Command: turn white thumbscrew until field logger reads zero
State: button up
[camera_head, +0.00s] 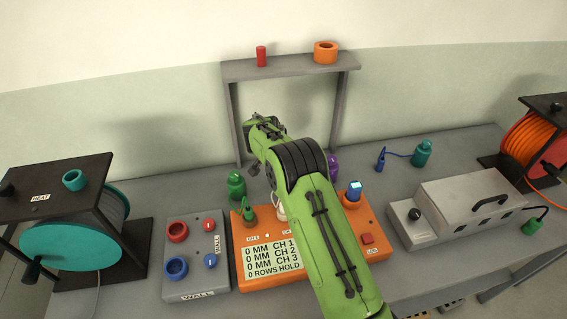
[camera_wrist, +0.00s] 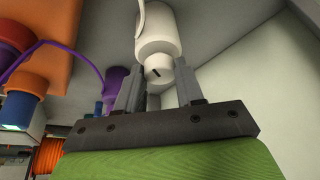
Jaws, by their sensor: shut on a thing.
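The field logger (camera_head: 240,222) is an orange box at the front middle of the table. Its screen (camera_head: 272,258) reads 0 MM for CH 1, CH 2 and CH 3, with 0 ROWS HOLD below. In the wrist view, the white thumbscrew (camera_wrist: 158,72) is a small round end with a dark mark, under a wider white cylinder (camera_wrist: 158,32). My gripper (camera_wrist: 160,80) is shut on the thumbscrew, one finger at each side. In the head view, a white piece (camera_head: 281,211) shows beside my green arm, which hides most of it and my fingertips.
A grey frame (camera_head: 229,115) stands behind, bearing a red cylinder (camera_head: 261,56) and an orange ring (camera_head: 325,46). A purple cylinder (camera_wrist: 115,79) is close by my jaws. A grey WALL box (camera_head: 195,286) lies left, a grey case (camera_head: 470,205) right. Cable reels (camera_head: 75,252) flank the table.

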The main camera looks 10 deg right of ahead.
jog(key=shift+w+a+m+g+p, duration=0.1)
jog(key=shift+m+g+p, duration=0.25)
jog(key=shift+m, duration=0.55)
jog(key=shift+h, duration=0.3)
jog(key=o, duration=1)
jog(key=shift+o, duration=0.2)
jog(key=shift+r, duration=0.1)
jog(key=p+v, duration=0.2)
jog(key=v, duration=1.3)
jog(key=shift+r, duration=0.3)
